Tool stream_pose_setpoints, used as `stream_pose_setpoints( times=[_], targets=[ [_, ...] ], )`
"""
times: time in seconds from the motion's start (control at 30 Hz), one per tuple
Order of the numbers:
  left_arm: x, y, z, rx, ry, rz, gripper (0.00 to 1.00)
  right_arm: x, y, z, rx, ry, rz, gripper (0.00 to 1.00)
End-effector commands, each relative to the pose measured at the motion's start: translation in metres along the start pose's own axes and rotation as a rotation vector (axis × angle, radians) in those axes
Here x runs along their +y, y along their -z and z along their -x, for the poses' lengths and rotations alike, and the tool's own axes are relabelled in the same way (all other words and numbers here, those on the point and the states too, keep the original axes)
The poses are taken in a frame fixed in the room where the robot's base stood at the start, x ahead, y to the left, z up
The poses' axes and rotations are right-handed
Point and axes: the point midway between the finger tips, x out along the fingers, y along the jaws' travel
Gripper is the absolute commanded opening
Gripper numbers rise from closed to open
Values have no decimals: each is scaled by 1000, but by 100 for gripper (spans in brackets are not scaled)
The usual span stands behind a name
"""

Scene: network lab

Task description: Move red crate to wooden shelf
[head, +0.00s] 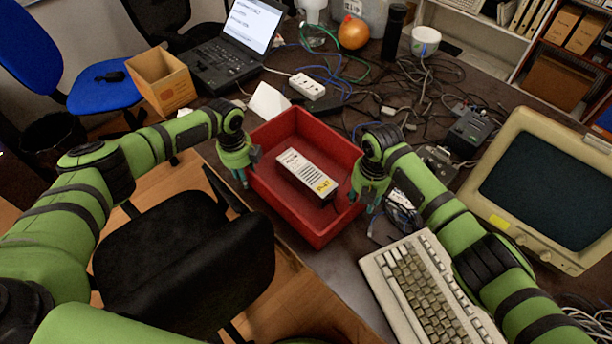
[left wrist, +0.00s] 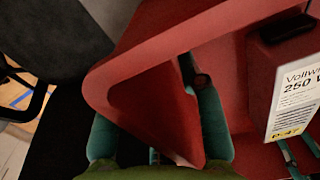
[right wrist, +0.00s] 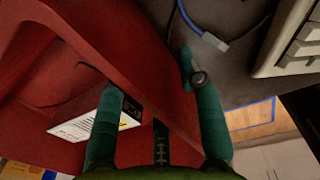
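The red crate (head: 278,204) stands on the dark table with a white-labelled power unit (head: 306,172) lying inside it. My left gripper (head: 243,177) is at the crate's left wall. In the left wrist view its fingers (left wrist: 158,125) stand wide apart on either side of that wall. My right gripper (head: 367,200) is at the crate's right wall. In the right wrist view its fingers (right wrist: 158,120) are also spread, one inside the crate and one outside. The wooden shelf (head: 575,50) with brown boxes is at the far right.
A keyboard (head: 425,290) and a beige monitor (head: 540,190) lie right of the crate. Cables and small devices (head: 466,130) clutter the table behind. A laptop (head: 225,55) and cardboard box (head: 161,80) are at back left. A black chair (head: 185,255) stands in front of the table.

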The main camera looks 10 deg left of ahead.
Motion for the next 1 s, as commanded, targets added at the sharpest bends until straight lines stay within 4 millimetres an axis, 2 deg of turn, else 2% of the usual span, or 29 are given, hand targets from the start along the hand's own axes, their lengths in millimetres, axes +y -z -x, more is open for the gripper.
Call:
stream_pose_setpoints(
  times=[0.1,0.2,0.67,1.0],
  targets=[
    [0,0,0,0,0,0,37,0,0,0,1,0,0,37],
    [0,0,0,0,0,0,0,0,0,0,1,0,0,0],
    [-1,-1,4,-1,4,1,0,1,0,4,-1,-3,0,0],
    [-2,-1,26,-1,4,1,0,2,-1,26,-3,-3,0,0]
  ],
)
